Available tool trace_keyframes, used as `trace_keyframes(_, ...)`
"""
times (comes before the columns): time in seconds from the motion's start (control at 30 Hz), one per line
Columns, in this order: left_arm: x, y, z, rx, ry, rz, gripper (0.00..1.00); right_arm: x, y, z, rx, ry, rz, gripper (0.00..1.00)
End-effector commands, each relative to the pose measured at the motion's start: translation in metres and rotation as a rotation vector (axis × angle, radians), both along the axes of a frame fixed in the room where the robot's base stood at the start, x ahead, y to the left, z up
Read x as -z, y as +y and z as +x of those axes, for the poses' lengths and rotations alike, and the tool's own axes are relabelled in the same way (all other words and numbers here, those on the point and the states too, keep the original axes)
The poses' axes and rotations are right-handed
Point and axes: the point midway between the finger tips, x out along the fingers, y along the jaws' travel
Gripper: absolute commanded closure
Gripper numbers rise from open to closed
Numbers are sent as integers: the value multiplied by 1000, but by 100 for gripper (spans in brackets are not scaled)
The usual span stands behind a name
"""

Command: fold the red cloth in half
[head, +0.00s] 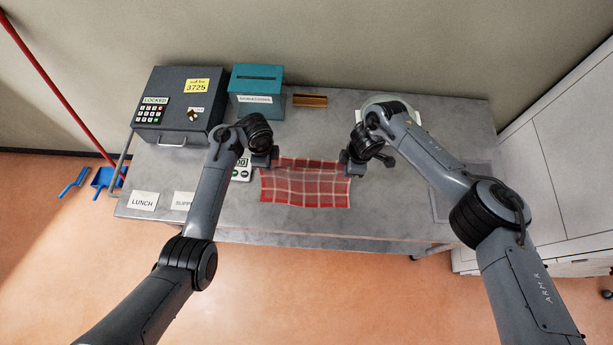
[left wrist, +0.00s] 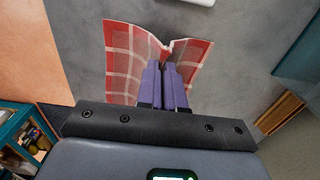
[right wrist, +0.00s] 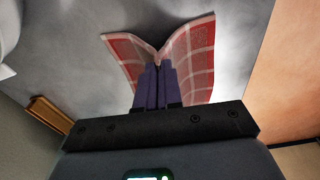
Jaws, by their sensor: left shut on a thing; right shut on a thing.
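The red checked cloth (head: 305,186) lies on the grey table between my two grippers, its far part darker than its near part. My left gripper (head: 272,160) is shut on the cloth's left side. In the left wrist view the purple fingers (left wrist: 166,70) pinch the cloth (left wrist: 130,60), which rises in a crease on both sides of them. My right gripper (head: 347,162) is shut on the cloth's right side. In the right wrist view its fingers (right wrist: 157,72) pinch the cloth (right wrist: 195,55), which also creases there. Whether the cloth's middle touches the table I cannot tell.
A dark lockbox (head: 178,105) and a teal donations box (head: 256,88) stand at the back left. A brown wooden block (head: 310,100) lies at the back. A white round plate (head: 400,101) is partly behind my right arm. Cards (head: 143,200) lie at the front left.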

Motion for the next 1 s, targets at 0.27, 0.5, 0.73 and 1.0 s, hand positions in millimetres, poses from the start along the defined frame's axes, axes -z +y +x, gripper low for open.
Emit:
trace_keyframes(0.27, -54, 0, 0, 0, 0, 0, 100, -53, 2, 0, 2, 1, -97, 100)
trace_keyframes(0.5, -86, -1, 0, 0, 0, 0, 100, -84, 4, 0, 1, 1, -94, 100)
trace_keyframes(0.73, -103, -1, 0, 0, 0, 0, 100, -101, 4, 0, 1, 1, -95, 100)
trace_keyframes(1.0, -108, -1, 0, 0, 0, 0, 100, -107, 4, 0, 1, 0, -94, 100)
